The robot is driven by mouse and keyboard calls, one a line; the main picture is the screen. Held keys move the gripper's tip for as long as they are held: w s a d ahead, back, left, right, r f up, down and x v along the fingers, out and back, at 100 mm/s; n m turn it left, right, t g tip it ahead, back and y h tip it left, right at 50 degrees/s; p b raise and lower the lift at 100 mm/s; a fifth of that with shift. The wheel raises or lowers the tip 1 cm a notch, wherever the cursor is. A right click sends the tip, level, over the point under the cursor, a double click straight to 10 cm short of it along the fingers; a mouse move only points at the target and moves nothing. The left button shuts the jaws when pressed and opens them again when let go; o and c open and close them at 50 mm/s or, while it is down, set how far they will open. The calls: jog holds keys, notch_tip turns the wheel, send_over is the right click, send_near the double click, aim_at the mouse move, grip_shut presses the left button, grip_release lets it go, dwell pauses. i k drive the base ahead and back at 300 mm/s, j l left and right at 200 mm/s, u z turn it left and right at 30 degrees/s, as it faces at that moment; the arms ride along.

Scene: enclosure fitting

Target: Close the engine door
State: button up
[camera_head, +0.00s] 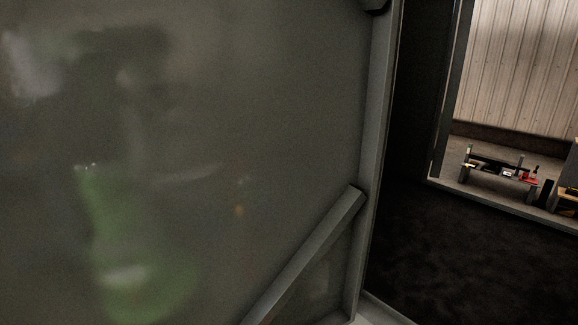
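A large grey panel (260,110), which looks like the engine door, fills the left and middle of the head view, very close to the camera. Its surface is dull and shows a blurred green and dark reflection. A grey upright frame edge (376,130) runs down its right side, and a diagonal brace (308,254) crosses its lower right corner. To the right of the panel is a dark opening, so the panel appears to stand open, though its hinge is not clear. No handle or latch can be made out. My gripper is not in view.
Through the opening lies a dark floor (470,250). Beyond a pale sill (500,203) stands a low bench (500,170) with small items, one red. A ribbed light wall (520,70) is behind. A wooden piece (568,195) shows at the right edge.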

aim_at(163, 161)
jog(key=k+j, duration=0.1)
jog(key=j, duration=0.3)
jog(key=j+z, duration=0.1)
jog(key=j, duration=0.35)
jog(key=k+j, duration=0.2)
jog(key=j, duration=0.2)
jog(key=k+j+z, duration=0.25)
jog(key=j, duration=0.35)
jog(key=k+j+z, duration=0.25)
jog(key=k+j, duration=0.25)
jog(key=j+z, duration=0.15)
jog(key=j, duration=0.25)
jog(key=k+j+z, duration=0.1)
jog(key=j, duration=0.3)
jog(key=k+j+z, duration=0.15)
jog(key=j, duration=0.25)
jog(key=j+z, duration=0.45)
jog(key=j, duration=1.45)
jog(key=i+j, duration=0.1)
jog(key=j, duration=0.5)
jog(key=k+j, duration=0.1)
jog(key=j+u, duration=0.2)
jog(key=j, duration=0.6)
jog(key=i+j+u, duration=0.1)
jog(key=j, duration=0.2)
jog(key=i+j+u, duration=0.15)
jog(key=i+j, duration=0.05)
jog(key=j, duration=0.1)
